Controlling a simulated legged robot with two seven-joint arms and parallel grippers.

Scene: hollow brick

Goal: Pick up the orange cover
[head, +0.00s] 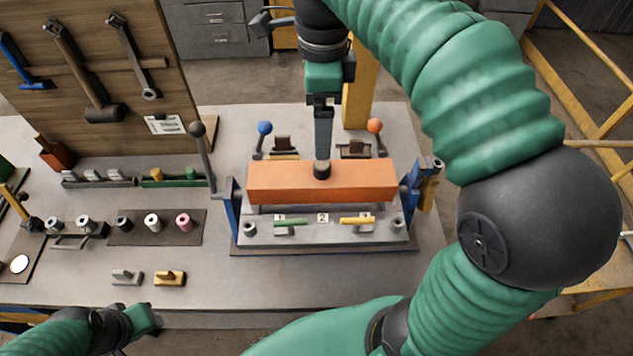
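The orange cover (275,183) is a long bar-like block with a black knob (322,172) on top. It lies across a grey fixture (330,236) on the table, between blue side brackets. My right gripper (322,155) points straight down at the knob, its fingertips at or just behind the knob's top. The fingers show edge-on as one dark strip, so I cannot tell whether they grip the knob. My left gripper (152,318) is low at the left, off the table's front edge and far from the cover; its fingers are too unclear to read.
Levers with a blue ball (264,128) and an orange ball (375,126) stand behind the cover. A tall dark lever (203,155) stands at its left. A dark tray with small rollers (157,227) and a tool board (95,75) are further left.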

